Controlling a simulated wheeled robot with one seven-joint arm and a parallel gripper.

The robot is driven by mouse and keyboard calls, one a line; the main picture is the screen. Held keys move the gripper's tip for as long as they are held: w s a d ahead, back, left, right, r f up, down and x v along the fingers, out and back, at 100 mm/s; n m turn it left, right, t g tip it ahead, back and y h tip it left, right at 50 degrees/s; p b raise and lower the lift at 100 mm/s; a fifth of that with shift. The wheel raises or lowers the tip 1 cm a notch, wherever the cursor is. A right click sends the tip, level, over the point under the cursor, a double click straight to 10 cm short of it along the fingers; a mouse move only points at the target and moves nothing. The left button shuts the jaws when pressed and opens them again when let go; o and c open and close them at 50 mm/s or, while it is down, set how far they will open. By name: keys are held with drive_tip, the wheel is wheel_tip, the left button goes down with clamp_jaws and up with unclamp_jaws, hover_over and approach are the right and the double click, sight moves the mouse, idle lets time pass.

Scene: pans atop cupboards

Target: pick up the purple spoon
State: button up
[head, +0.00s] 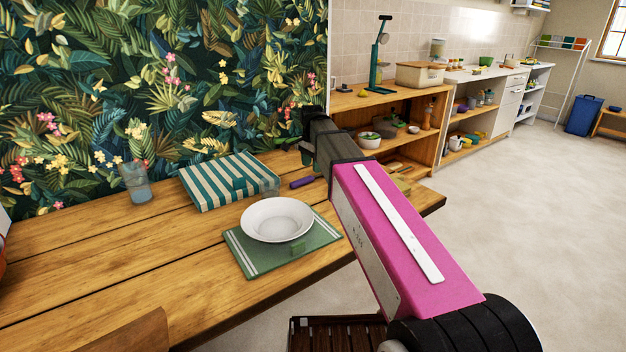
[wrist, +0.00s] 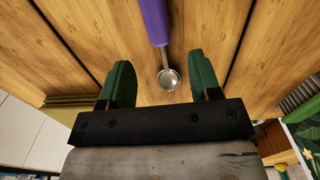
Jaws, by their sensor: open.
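The purple spoon lies on the wooden table; in the head view its purple handle (head: 302,182) shows just left of my arm. In the wrist view the purple handle (wrist: 154,20) runs up to the top edge, and its silver bowl (wrist: 169,79) lies between my fingertips. My gripper (wrist: 160,78) is open, with one green finger on each side of the bowl and nothing held. In the head view my gripper (head: 306,150) is partly hidden by my own arm, above the table's back edge.
A white plate (head: 277,219) sits on a green placemat (head: 241,256). A green-striped folded cloth or box (head: 215,182) lies left of the spoon, near a glass (head: 136,184). A leafy wall rises behind the table (head: 120,285).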

sight(313, 178)
drive_tip(key=shift+w+d+f, duration=0.1)
drive_tip(key=shift+f, duration=1.05)
drive_tip(key=shift+w+d+f, duration=0.1)
drive_tip(key=shift+f, duration=1.05)
drive_tip(key=c, duration=1)
drive_tip(key=shift+r, duration=0.1)
